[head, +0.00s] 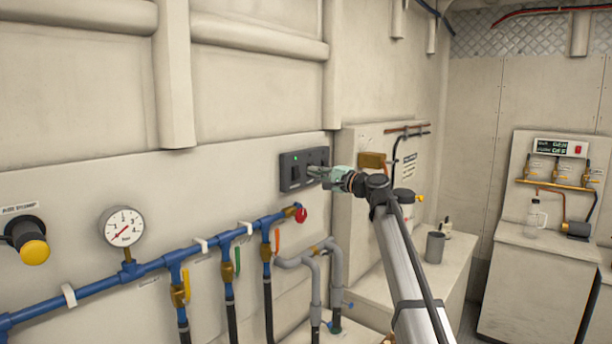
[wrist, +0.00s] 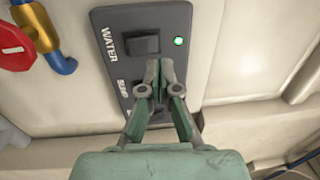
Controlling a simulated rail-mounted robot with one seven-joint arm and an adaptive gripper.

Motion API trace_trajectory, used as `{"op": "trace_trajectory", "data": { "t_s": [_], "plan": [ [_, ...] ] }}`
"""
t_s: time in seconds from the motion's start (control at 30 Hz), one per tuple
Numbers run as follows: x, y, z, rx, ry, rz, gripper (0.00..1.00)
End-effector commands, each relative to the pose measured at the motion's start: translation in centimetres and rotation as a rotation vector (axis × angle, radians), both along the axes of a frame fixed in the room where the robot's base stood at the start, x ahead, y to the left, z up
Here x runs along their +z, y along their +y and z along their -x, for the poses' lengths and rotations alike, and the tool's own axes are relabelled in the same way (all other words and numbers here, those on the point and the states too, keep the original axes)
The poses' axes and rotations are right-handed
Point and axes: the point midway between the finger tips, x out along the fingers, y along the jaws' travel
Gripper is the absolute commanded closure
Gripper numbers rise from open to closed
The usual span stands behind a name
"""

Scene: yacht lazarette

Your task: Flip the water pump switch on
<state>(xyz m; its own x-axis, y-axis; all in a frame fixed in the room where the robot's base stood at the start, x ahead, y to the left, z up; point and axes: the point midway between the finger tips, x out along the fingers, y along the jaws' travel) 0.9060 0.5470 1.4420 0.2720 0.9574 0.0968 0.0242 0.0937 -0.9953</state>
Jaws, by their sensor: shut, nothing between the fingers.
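A dark switch panel (head: 285,171) is mounted on the left wall. In the wrist view the panel (wrist: 111,17) carries the labels WATER and one that seems to read SUMP. The black water rocker switch (wrist: 140,45) sits by WATER, with a lit green lamp (wrist: 179,41) beside it. The lamp also glows in the head view (head: 296,158). My gripper (head: 314,171) is shut and empty at the panel's right part. In the wrist view its fingertips (wrist: 160,68) lie just below the water switch and partly hide the second switch. I cannot tell whether they touch the panel.
Blue pipes (head: 145,267) with valves and a pressure gauge (head: 122,226) run along the wall below and left of the panel. A red knob (head: 301,215) sits just under it. A counter with a grey cup (head: 434,247) is at the right. Space before the panel is open.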

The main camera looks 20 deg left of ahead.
Motion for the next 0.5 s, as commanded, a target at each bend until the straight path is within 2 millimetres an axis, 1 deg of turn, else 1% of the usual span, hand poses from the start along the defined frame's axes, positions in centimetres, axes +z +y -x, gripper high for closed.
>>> {"op": "trace_trajectory", "data": {
  "t_s": [0.03, 0.1, 0.3, 0.5],
  "plan": [
    [-0.2, -1.3, 0.5, -0.001, -0.002, 0.0, 1.0],
    [0.1, -2.7, 0.9, -0.001, -0.003, -0.001, 1.0],
    [1.0, -6.4, 1.9, -0.001, -0.003, 0.0, 1.0],
    [1.5, -8.4, 2.4, 0.0, -0.001, -0.001, 1.0]
  ]
}}
